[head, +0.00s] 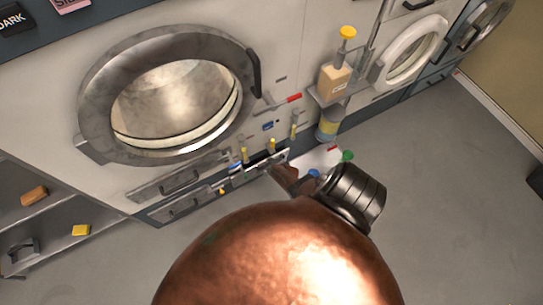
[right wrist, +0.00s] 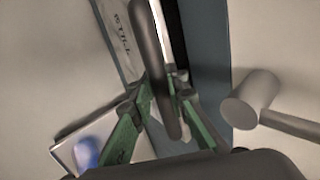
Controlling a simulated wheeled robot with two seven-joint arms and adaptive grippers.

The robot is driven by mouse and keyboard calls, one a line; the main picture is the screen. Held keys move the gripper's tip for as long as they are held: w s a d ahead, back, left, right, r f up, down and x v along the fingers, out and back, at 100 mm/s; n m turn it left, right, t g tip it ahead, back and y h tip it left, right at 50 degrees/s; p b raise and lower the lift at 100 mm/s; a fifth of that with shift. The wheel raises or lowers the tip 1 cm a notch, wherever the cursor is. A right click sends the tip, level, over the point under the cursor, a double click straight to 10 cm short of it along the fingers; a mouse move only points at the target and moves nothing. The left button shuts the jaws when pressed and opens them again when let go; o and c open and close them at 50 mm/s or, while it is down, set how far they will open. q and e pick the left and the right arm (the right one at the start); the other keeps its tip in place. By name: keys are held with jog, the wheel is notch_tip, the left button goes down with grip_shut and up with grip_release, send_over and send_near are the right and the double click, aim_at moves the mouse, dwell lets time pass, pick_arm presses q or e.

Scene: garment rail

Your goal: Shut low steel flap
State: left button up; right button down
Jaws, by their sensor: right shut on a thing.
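The low steel flap (head: 262,166) is in the head view, low on the machine front, below and right of the large round door. My right gripper (head: 284,172) is at its right end, partly hidden by my own wrist. In the right wrist view, the green fingers of the gripper (right wrist: 163,92) are closed around a dark curved bar handle (right wrist: 165,60). The handle stands in front of a pale lettered panel (right wrist: 118,35). The flap's exact opening angle is hard to tell. My left gripper is not in view.
The large round steel door (head: 88,98) is above left. Two steel drawer fronts with dark handles, an upper (head: 180,182) and a lower one (head: 183,207), are to the left. A bottle with a yellow cap (head: 335,78) stands on a bracket at right. Grey floor (head: 440,180) is clear at right.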

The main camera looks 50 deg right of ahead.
jog(key=shift+w+d+r, duration=0.15)
jog(key=shift+w, duration=0.05)
jog(key=c, duration=2.3)
grip_release()
jog(key=shift+o, duration=0.6)
jog(key=shift+s, duration=0.1)
jog(key=shift+a+r, duration=0.2)
jog(key=shift+a, duration=0.55)
jog(key=s+r, duration=0.4)
jog(key=r, duration=0.1)
jog(key=shift+s+a, duration=0.2)
jog(key=shift+s, duration=0.1)
jog(key=shift+r, duration=0.1)
